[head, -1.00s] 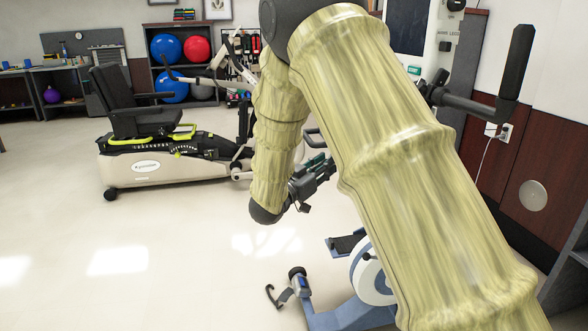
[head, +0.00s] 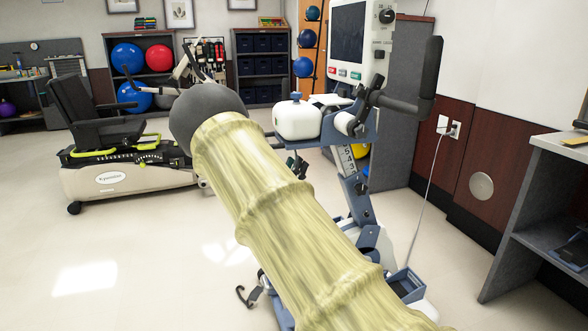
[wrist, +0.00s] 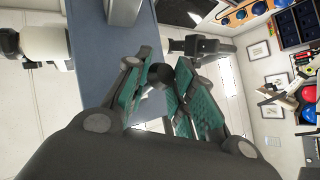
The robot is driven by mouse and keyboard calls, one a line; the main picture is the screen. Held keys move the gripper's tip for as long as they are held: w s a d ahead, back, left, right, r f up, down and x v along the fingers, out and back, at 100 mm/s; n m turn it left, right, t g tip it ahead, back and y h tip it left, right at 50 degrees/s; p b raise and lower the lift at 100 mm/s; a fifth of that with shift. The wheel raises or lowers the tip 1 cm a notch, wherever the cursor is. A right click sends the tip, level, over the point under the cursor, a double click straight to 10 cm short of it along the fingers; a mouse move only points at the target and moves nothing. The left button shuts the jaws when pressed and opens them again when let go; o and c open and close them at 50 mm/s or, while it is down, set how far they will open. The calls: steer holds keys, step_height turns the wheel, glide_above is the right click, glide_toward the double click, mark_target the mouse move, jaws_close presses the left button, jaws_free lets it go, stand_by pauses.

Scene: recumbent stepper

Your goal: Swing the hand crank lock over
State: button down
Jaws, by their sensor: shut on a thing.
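My gripper (wrist: 167,78) has its green-padded fingers closed around a small dark knob (wrist: 157,75), beside a blue-grey post (wrist: 92,70) of the machine. The knob looks like the hand crank lock's grip, but most of the lock is hidden by the fingers. The lock cannot be made out there. A black crank handle (head: 431,80) stands upright at the machine's right.
The machine's screen console (head: 350,38) rises above the white housing. A grey shelf unit (head: 530,215) stands at the right. A recumbent stepper (head: 115,170) is at the left. Open floor (head: 130,245) lies between the stepper and my arm.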

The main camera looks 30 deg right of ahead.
steer(key=shift+n+t, duration=0.5)
steer(key=c, duration=1.2)
jaws_free()
steer(key=shift+d, duration=0.1)
steer(key=v, duration=1.2)
